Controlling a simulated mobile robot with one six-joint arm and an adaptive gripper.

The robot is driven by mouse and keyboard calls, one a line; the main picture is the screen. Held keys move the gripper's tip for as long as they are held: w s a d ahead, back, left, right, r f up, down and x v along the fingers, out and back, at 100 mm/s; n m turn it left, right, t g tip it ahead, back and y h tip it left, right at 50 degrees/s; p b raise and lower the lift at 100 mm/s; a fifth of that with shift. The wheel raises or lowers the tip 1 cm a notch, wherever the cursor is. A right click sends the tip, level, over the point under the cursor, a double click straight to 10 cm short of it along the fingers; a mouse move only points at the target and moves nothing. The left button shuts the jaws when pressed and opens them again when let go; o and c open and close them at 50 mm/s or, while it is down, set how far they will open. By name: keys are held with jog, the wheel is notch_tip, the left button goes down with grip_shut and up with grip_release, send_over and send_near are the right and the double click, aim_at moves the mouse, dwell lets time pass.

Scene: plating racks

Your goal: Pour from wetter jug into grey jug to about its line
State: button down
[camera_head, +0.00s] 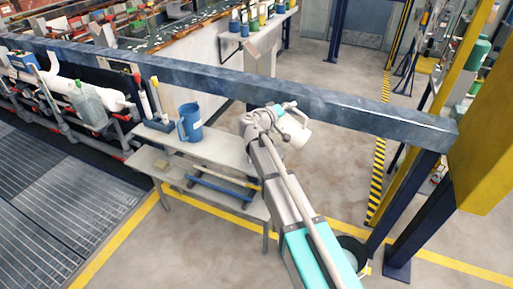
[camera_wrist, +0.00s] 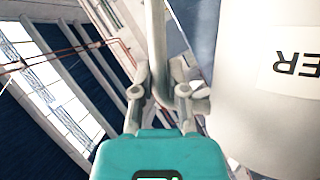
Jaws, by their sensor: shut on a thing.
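The white wetter jug (camera_head: 293,130) is in my gripper (camera_head: 272,112), held up in the air right of the bench in the head view. In the wrist view the jug (camera_wrist: 262,120) fills the right side, with a label whose letters "ER" read upside down. My gripper (camera_wrist: 167,95) is shut on its pale handle there. The jug looks tilted in the head view; I see no liquid running from it. A blue jug (camera_head: 190,123) stands upright on the pale bench (camera_head: 222,148), left of my gripper and apart from it. I cannot make out a clearly grey jug or any fill line.
A blue-grey beam (camera_head: 240,85) runs across behind the bench. A holder with upright handles (camera_head: 158,124) stands left of the blue jug. A cloudy container (camera_head: 88,104) is farther left. A dark bucket (camera_head: 350,243) is on the floor. The bench's right part looks clear.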

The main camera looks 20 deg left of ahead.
jog(key=shift+a+r, duration=0.1)
jog(key=shift+s+a+r+n, duration=0.1)
jog(key=shift+a+r+n, duration=0.15)
jog(key=shift+a+n, duration=0.05)
jog(key=shift+a+r, duration=0.1)
dwell(1.5)
jog(key=shift+a+r+n+t, duration=0.2)
jog(key=shift+a+n+t, duration=0.1)
jog(key=shift+n, duration=0.1)
jog(key=shift+w, duration=0.2)
dwell(0.3)
jog(key=shift+d+f, duration=0.1)
jog(key=shift+d, duration=0.1)
dwell(0.8)
jog(key=shift+s+d+f+m+g+y, duration=0.2)
jog(key=shift+d+f+m+g, duration=0.1)
jog(key=shift+d+f+m, duration=0.4)
jog(key=shift+s+d+f+m+g+y, duration=0.1)
jog(key=shift+d+f+m+g+y, duration=0.15)
jog(key=shift+d+f+m, duration=0.45)
jog(key=shift+r, duration=0.1)
